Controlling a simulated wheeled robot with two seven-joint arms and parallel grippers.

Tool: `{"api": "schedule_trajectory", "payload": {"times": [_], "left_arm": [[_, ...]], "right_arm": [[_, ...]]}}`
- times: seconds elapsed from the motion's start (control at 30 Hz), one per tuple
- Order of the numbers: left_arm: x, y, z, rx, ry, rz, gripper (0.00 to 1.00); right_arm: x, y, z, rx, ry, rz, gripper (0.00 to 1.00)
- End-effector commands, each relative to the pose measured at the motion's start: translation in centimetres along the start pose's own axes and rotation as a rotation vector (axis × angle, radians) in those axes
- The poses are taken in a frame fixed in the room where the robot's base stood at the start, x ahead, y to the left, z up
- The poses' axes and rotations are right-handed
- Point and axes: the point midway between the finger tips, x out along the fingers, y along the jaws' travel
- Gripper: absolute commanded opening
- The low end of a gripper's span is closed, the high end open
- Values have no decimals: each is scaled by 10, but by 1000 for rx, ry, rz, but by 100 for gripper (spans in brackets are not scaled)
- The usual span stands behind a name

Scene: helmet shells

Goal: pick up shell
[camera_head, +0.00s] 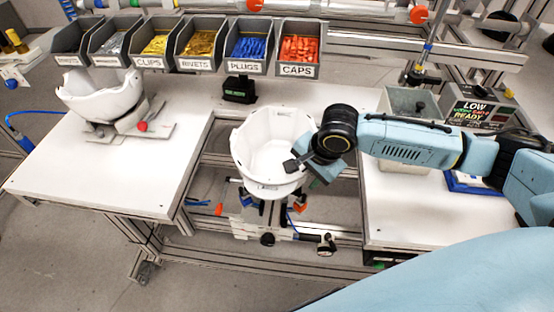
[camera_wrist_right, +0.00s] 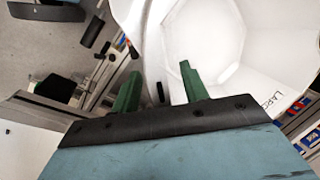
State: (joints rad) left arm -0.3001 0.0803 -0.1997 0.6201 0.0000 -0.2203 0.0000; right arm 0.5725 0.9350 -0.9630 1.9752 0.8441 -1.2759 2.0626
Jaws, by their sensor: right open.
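A white helmet shell (camera_head: 262,150) sits open side up in the gap between the two white worktops, on a stand whose lower parts show beneath it. My right gripper (camera_head: 297,165) is at the shell's right side near its rim. In the right wrist view the two green fingers (camera_wrist_right: 160,88) are apart, one over the inside of the shell (camera_wrist_right: 215,35) and one outside it. The shell's wall appears to lie between them; contact cannot be told. A second white shell (camera_head: 100,98) rests on a fixture on the left worktop. My left gripper is not in view.
A row of labelled bins, including a plugs bin (camera_head: 247,68) and a caps bin (camera_head: 298,70), stands behind. A grey container (camera_head: 398,103) and a sign (camera_head: 480,107) are behind my right arm. The left worktop (camera_head: 95,178) is clear in front.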

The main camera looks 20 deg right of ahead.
Motion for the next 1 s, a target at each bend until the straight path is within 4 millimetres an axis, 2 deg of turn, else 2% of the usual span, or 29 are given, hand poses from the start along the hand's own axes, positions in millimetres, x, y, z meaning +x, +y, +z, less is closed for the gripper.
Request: {"api": "schedule_trajectory", "payload": {"times": [0.07, 0.4, 0.8, 1.0], "left_arm": [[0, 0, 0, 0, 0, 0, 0], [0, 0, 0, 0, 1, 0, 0], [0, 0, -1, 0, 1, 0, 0], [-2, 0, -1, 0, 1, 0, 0]], "right_arm": [[0, 0, 0, 0, 0, 0, 44], [-1, 0, 0, 1, 0, 0, 1], [-2, -2, 0, 0, 1, -5, 0], [-15, -6, 0, 1, 0, -6, 0]]}}
